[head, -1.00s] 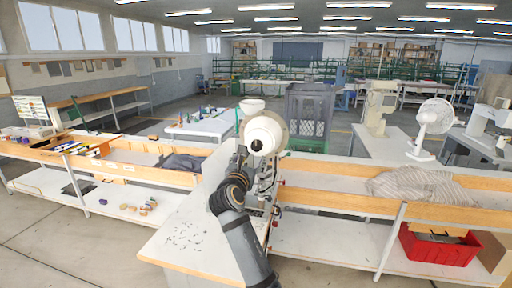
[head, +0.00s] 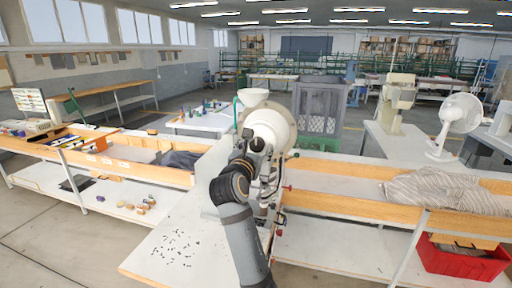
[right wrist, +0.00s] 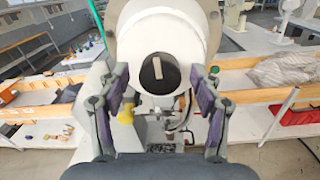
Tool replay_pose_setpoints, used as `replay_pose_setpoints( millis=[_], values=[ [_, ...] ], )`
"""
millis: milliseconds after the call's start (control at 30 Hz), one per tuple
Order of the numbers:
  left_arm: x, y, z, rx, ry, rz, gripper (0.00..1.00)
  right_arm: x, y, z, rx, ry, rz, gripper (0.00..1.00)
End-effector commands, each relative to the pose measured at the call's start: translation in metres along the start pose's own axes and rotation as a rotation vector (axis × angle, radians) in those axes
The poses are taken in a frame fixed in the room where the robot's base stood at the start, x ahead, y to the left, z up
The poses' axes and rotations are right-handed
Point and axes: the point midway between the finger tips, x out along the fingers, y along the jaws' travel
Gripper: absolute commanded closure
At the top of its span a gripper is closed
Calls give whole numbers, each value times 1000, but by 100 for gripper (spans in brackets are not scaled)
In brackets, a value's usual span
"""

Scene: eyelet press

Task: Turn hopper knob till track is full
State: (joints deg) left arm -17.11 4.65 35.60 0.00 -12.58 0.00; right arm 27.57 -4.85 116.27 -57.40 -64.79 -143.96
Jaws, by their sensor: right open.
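The eyelet press has a round cream hopper drum (head: 278,122), with a dark knob (head: 257,144) on its front face. In the right wrist view the knob (right wrist: 159,73) is black with a pale bar standing nearly upright across it. My right gripper (head: 247,150) is in front of the drum, over its lower left. In the right wrist view my right gripper (right wrist: 160,85) is open, with its two fingers apart on either side of the knob and a gap on each side. The track cannot be made out clearly below the drum. My left gripper is out of view.
A white funnel (head: 253,97) stands at the drum's upper left. A yellow part (right wrist: 126,113) is close to the left finger in the wrist view. Small dark pieces (head: 178,246) lie scattered on the white table (head: 150,262). A red crate (head: 462,262) is at the lower right.

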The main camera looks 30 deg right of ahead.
Motion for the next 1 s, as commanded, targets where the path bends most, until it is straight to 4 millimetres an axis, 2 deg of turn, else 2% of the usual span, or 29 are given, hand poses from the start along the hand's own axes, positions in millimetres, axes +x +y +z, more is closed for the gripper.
replay_pose_setpoints(
  millis=[167,567,800,1000],
  values=[
    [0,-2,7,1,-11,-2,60,0,0,0,0,0,0,35],
    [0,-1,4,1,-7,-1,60,0,0,0,0,0,0,89],
    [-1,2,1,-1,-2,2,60,0,0,0,19,0,1,89],
    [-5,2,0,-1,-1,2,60,0,0,0,107,-3,1,89]
  ],
)
